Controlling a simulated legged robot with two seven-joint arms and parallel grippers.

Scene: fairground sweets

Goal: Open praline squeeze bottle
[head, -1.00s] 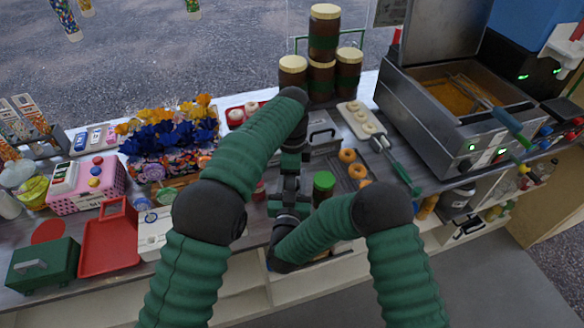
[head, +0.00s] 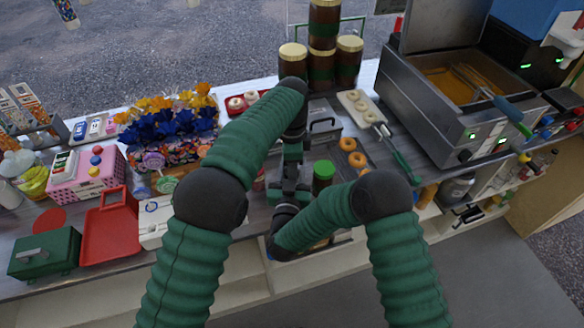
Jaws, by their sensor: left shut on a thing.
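My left gripper (head: 290,188) points down over the counter in the middle of the head view, below the wrist of my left arm. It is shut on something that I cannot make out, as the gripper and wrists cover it. My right gripper (head: 287,212) is close below the left one, mostly behind its own forearm, and its fingers do not show clearly. A brown bottle or jar with a green cap (head: 324,169) stands upright just right of the grippers, its lower part hidden by my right arm. I cannot tell whether it is the praline squeeze bottle.
Stacked brown jars (head: 323,45) stand at the back. A doughnut tray (head: 355,163) lies right of the grippers, with a fryer (head: 455,95) beyond. A flower display (head: 170,133), red tray (head: 108,232) and green box (head: 45,252) stand left. The counter around the grippers is crowded.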

